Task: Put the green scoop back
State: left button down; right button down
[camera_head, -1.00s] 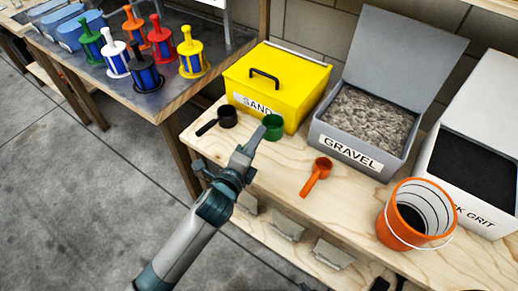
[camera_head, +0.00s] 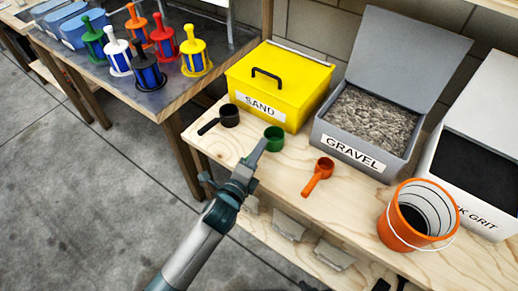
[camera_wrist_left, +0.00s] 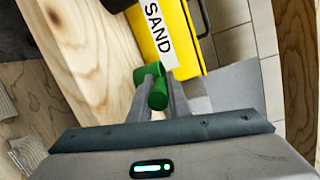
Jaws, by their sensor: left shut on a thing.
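The green scoop (camera_head: 274,135) is by the bench top in front of the yellow sand box, between the black scoop and the orange scoop. My left gripper (camera_head: 260,148) is shut on its handle, with the cup beyond the fingertips. In the left wrist view the green scoop (camera_wrist_left: 152,85) shows at the fingers, with the sand box behind it. I cannot tell whether the cup touches the bench top. My right gripper is not in view.
A black scoop (camera_head: 229,116) lies to the left and an orange scoop (camera_head: 318,175) to the right. Behind stand the sand box (camera_head: 272,85), closed, and the open gravel bin (camera_head: 357,152).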

dwell(0.3)
pick_arm(q)
jog(key=c, duration=1.7)
grip_release()
pick_arm(e)
jog(key=shift+a, duration=0.15)
pick_arm(q)
jog(key=shift+o, duration=0.2)
pick_arm(e)
jog(key=shift+r, duration=0.1)
